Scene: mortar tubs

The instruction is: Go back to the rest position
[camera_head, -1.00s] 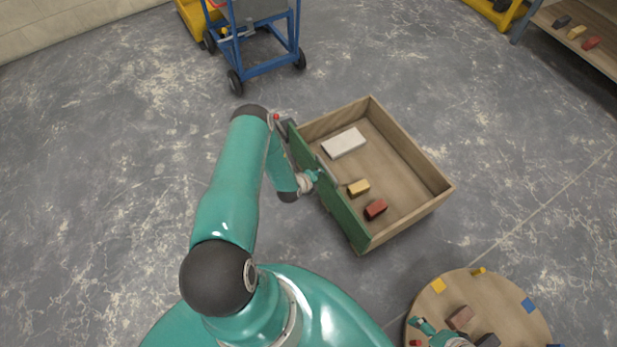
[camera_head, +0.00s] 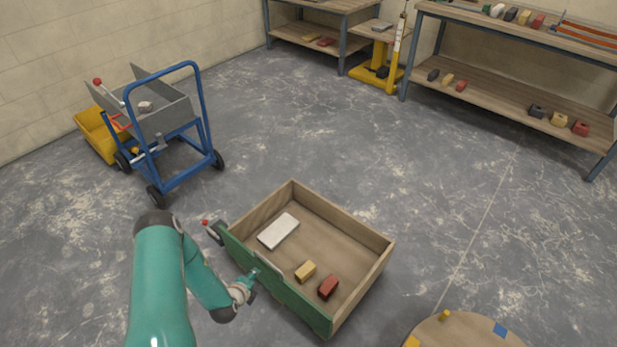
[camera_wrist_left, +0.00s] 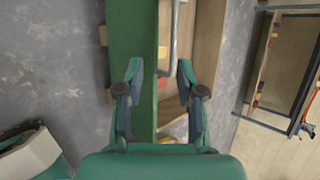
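A wooden box (camera_head: 345,231) with a green front panel (camera_head: 290,303) stands on the floor in the head view. A grey bar handle (camera_head: 268,262) is on the panel; it also shows in the left wrist view (camera_wrist_left: 173,45). My left gripper (camera_head: 254,277) is close beside this handle. In the left wrist view its two fingers (camera_wrist_left: 158,72) are spread apart, with the green panel and handle in the view between and beyond them. I cannot tell whether they touch. My right gripper is in neither current view.
In the box lie a white block (camera_head: 278,231), a yellow block (camera_head: 305,271) and a red block (camera_head: 329,286). A blue cart (camera_head: 175,135) stands at the left. A round wooden table (camera_head: 465,333) is at the bottom right. Shelves (camera_head: 500,90) line the back; open floor lies between.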

